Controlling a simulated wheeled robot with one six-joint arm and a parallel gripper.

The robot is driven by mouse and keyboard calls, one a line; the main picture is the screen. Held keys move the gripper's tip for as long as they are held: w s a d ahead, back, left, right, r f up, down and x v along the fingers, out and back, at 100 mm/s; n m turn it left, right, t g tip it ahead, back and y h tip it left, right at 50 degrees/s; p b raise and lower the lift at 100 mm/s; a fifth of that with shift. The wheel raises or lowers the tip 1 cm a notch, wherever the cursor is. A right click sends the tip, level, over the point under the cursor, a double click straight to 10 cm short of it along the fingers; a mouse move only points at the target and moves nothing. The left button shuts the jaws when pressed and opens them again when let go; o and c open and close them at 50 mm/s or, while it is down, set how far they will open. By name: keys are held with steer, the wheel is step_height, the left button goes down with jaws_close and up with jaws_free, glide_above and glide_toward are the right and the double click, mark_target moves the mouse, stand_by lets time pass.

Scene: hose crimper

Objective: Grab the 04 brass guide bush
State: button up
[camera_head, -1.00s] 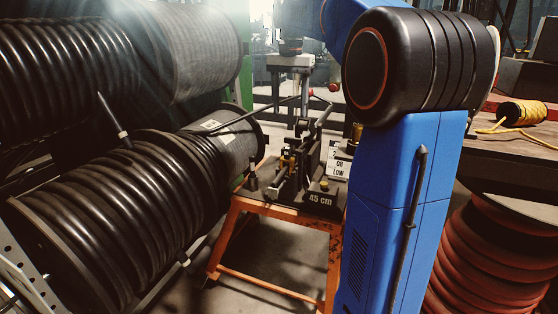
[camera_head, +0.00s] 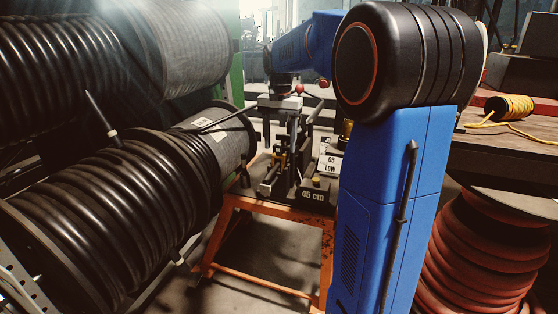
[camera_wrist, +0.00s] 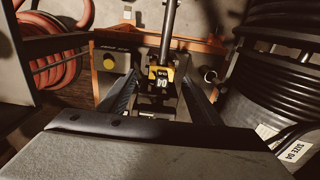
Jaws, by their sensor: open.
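A yellow and black piece marked 04 (camera_wrist: 160,77), apparently the 04 brass guide bush, shows in the wrist view, with a dark rod rising beside it. My gripper (camera_wrist: 160,86) is open, with one dark finger on each side of this piece; I cannot tell whether they touch it. In the head view, my gripper (camera_head: 287,122) hangs over the black crimper (camera_head: 268,185). Brass-coloured parts (camera_head: 280,160) show small there, partly hidden among dark parts; their numbers are unreadable.
The crimper stands on an orange frame (camera_head: 275,209), with a round brass-coloured knob (camera_head: 316,182) and a white sign (camera_head: 329,165). A black hose reel (camera_head: 120,210) is close on the left. Red hose (camera_head: 475,255) and a wooden bench (camera_head: 510,150) are on the right.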

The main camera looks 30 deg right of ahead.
mark_target(279, 155)
steer(key=shift+w+a+f, duration=0.1)
steer(key=shift+f, duration=1.85)
steer(key=shift+c, duration=0.4)
steer(key=c, duration=1.1)
steer(key=shift+c, duration=0.2)
steer(key=shift+r, duration=0.15)
